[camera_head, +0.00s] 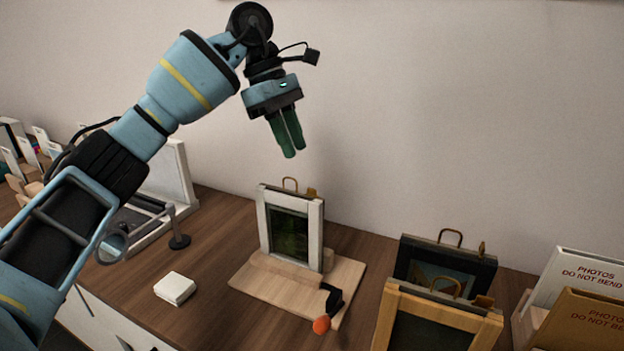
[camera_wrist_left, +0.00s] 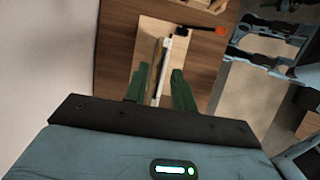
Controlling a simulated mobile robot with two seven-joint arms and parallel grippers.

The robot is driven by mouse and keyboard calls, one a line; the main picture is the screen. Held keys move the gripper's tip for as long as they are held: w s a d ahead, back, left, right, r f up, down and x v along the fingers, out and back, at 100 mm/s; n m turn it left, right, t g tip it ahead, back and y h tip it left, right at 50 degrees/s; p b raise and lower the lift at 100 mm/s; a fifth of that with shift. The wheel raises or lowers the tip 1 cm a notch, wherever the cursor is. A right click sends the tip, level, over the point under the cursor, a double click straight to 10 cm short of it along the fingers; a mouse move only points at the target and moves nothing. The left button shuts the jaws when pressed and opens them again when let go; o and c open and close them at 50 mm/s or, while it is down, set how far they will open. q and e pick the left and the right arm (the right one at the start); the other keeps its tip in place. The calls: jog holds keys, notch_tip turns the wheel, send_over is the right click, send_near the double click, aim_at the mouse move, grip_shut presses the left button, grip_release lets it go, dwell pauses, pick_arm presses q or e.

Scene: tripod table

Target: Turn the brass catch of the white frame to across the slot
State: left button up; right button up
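The white frame (camera_head: 316,235) stands upright in a light wooden base (camera_head: 345,275) on the table, holding a dark green picture. The small brass catch (camera_head: 312,191) sits on its top edge near the right corner. I cannot tell the catch's exact angle. My right gripper does not show.
A black frame (camera_head: 478,270) and a wooden frame (camera_head: 388,318) stand at right, beside photo envelopes (camera_head: 585,280). A white block (camera_head: 175,289) and a magnifier (camera_head: 112,246) are at left. The wall is close behind.

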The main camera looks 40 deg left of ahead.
aim_at(307, 193)
pick_arm(q)
jog(key=shift+b+x, duration=0.5)
jog(key=shift+x, duration=3.4)
jog(key=shift+r, duration=0.1)
grip_shut()
